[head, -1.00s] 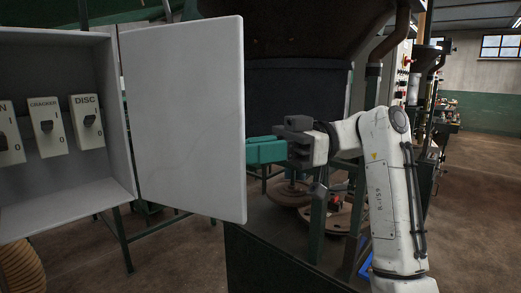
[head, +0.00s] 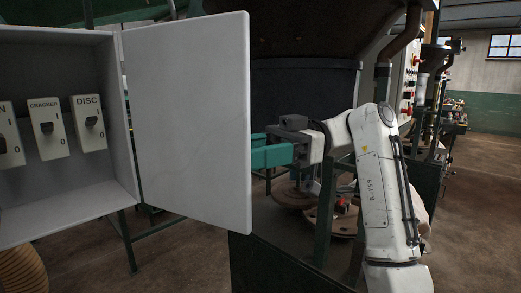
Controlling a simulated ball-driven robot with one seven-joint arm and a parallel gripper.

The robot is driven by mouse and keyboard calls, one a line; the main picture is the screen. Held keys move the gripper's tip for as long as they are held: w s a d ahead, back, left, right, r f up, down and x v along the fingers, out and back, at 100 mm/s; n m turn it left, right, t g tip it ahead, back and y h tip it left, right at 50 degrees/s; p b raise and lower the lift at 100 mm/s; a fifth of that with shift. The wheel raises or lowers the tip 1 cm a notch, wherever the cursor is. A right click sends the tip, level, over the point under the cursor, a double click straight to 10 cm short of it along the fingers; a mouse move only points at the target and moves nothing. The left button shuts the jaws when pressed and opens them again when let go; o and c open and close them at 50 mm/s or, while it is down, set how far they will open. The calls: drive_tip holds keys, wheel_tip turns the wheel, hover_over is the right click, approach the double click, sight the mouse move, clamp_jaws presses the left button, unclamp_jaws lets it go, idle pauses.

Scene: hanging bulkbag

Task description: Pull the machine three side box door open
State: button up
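The grey side box (head: 70,208) is at the left of the head view, with its inside showing. Its pale grey door (head: 190,125) is hinged on the box's right side and stands wide open, swung out to the right. My gripper (head: 257,148) is just right of the door's free edge. Its two teal fingers are apart with a gap between them, and nothing shows between them. The fingertips end at the door's edge in the picture; the door may hide their ends, and I cannot tell whether they touch it.
Inside the box are several switches, among them one labelled CRACKER (head: 48,128) and one labelled DISC (head: 89,123). A large dark machine drum (head: 305,93) on a green frame is behind my gripper. Brown floor (head: 475,215) is open at the right.

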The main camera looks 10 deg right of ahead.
drive_tip(key=shift+a, duration=0.45)
drive_tip(key=b+v, duration=0.1)
drive_tip(key=v, duration=1)
drive_tip(key=shift+d+b, duration=0.3)
drive_tip(key=shift+f, duration=0.15)
